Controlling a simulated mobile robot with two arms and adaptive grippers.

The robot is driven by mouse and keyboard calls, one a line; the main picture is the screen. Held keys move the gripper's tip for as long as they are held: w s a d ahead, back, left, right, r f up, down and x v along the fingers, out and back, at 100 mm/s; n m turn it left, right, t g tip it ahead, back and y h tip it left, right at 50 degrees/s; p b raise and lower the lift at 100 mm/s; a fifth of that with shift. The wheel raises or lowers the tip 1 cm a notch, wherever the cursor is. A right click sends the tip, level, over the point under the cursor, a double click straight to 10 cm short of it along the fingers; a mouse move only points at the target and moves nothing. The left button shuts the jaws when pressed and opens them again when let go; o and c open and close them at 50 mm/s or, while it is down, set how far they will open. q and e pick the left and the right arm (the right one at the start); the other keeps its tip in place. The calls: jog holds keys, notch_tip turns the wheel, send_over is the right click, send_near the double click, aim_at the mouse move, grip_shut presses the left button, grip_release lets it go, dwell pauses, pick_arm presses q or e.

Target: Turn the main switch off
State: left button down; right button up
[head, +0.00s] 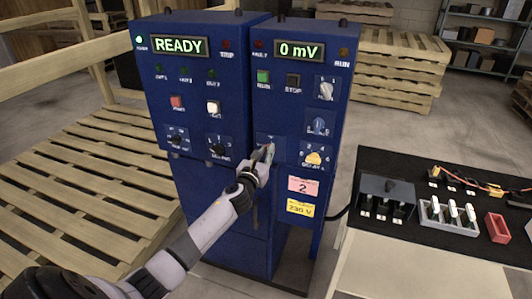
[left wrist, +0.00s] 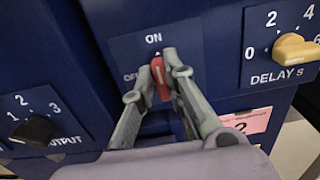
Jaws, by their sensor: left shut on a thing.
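The main switch has a red handle (left wrist: 160,80) on a dark blue plate, with ON printed above it and OFF to its left, partly hidden. The handle stands nearly upright, its upper end towards ON. My left gripper (left wrist: 165,72) is shut on the handle, a finger on each side. In the head view my left gripper (head: 267,153) is at the switch plate (head: 270,139) on the right cabinet and hides the handle. My right gripper is not in view.
The yellow delay knob (left wrist: 295,50) is close to the right, the black output knob (left wrist: 32,130) to the lower left. The displays (head: 180,46) (head: 299,51) read READY and 0 mV. A black-topped bench (head: 440,235) with small parts stands right, pallets left.

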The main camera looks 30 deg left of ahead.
pick_arm(q)
jog(key=shift+n, duration=0.3)
jog(key=shift+s+a+f+n+b, duration=0.1)
jog(key=shift+a+f+n+b, duration=0.15)
jog(key=shift+n, duration=2.6)
jog(key=shift+w+a+f+n+b, duration=0.15)
jog(key=shift+n+b, duration=0.2)
jog(key=shift+n, duration=2.55)
jog(key=shift+s+a+f+n+b, duration=0.2)
jog(key=shift+n+b, duration=0.1)
jog(key=shift+n, duration=2.55)
jog(key=c, duration=1.6)
grip_release()
